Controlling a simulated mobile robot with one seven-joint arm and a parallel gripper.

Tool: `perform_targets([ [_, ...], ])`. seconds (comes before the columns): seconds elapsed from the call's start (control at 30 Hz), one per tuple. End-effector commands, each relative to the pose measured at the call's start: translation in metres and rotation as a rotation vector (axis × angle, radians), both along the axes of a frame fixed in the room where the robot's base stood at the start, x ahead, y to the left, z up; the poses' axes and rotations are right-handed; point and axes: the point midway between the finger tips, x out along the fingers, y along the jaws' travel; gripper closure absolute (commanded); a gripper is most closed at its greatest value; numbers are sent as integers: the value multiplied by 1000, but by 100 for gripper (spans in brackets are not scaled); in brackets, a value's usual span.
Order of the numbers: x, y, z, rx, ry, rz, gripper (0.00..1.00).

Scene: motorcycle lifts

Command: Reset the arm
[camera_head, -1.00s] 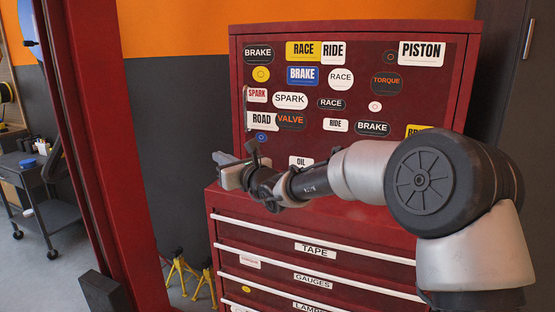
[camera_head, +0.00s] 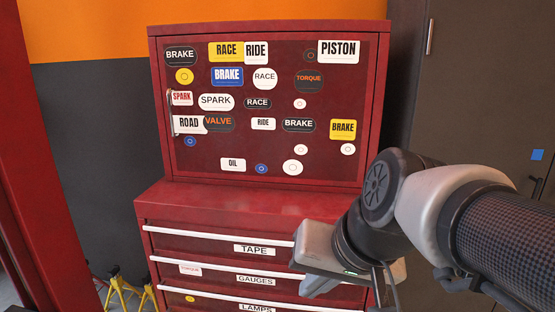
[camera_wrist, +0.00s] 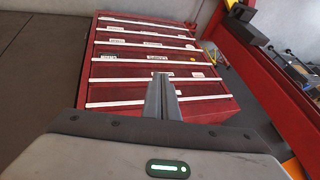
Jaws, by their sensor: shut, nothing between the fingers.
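My gripper (camera_wrist: 163,95) shows in the wrist view, its two grey fingers together with nothing between them. They point toward the drawer fronts of the red tool chest (camera_wrist: 208,104). In the head view my arm comes in from the right and bends down, its wrist in front of the chest's right side; the fingertips are not clearly visible there. The same chest (camera_head: 215,203) stands in the middle of the head view, with white-edged drawers labelled TAPE, GAUGES and LAMPS. They look closed.
The upright sticker-covered cabinet panel (camera_head: 260,110) stands on the chest. A dark door (camera_head: 490,90) is at right. A red post (camera_head: 35,190) and yellow stands (camera_head: 122,290) are at left. The wall (camera_head: 95,130) left of the chest is bare.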

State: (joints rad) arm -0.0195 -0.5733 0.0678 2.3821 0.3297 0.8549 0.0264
Motion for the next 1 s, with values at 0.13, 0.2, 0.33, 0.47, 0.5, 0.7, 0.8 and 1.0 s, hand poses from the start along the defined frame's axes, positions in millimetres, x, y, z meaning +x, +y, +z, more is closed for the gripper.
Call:
perform_targets([
  [0.13, -32, -59, -13, -196, -26, 14, 100],
  [0.2, -46, -84, -19, -283, -31, 18, 100],
  [0.33, -46, -88, 24, -299, -27, 23, 100],
  [0.47, -46, -87, 59, -298, -27, 23, 100],
  [0.5, -46, -87, 71, -297, -27, 24, 100],
  [0.7, -46, -87, 139, -296, -27, 23, 100],
  [0.8, -46, -86, 162, -296, -27, 23, 100],
  [1.0, -46, -86, 177, -296, -27, 23, 100],
])
